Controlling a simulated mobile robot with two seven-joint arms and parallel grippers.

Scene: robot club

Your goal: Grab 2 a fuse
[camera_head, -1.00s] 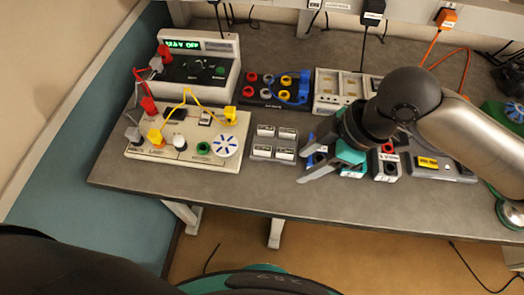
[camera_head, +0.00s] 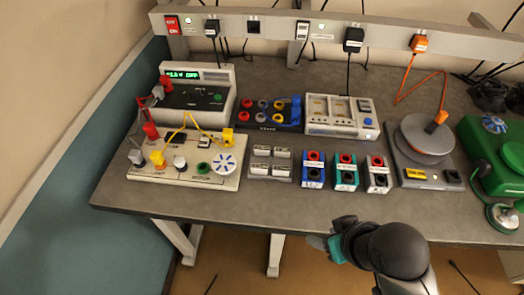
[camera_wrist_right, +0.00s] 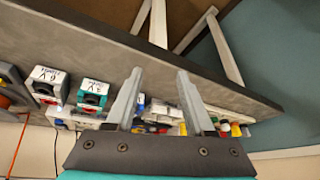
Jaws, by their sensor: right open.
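Several small white-topped blocks (camera_head: 270,160) sit in a grey holder (camera_head: 270,177) near the front of the bench in the head view. They may be the fuses, but their labels are too small to read. My right gripper (camera_head: 318,243) is off the bench's front edge, apart from the blocks and to their right. In the right wrist view my gripper's two grey fingers (camera_wrist_right: 160,72) are spread with nothing held between them. My left gripper is in neither view.
A meter unit (camera_head: 342,127) stands behind. The front strip of the bench (camera_head: 270,205) is clear.

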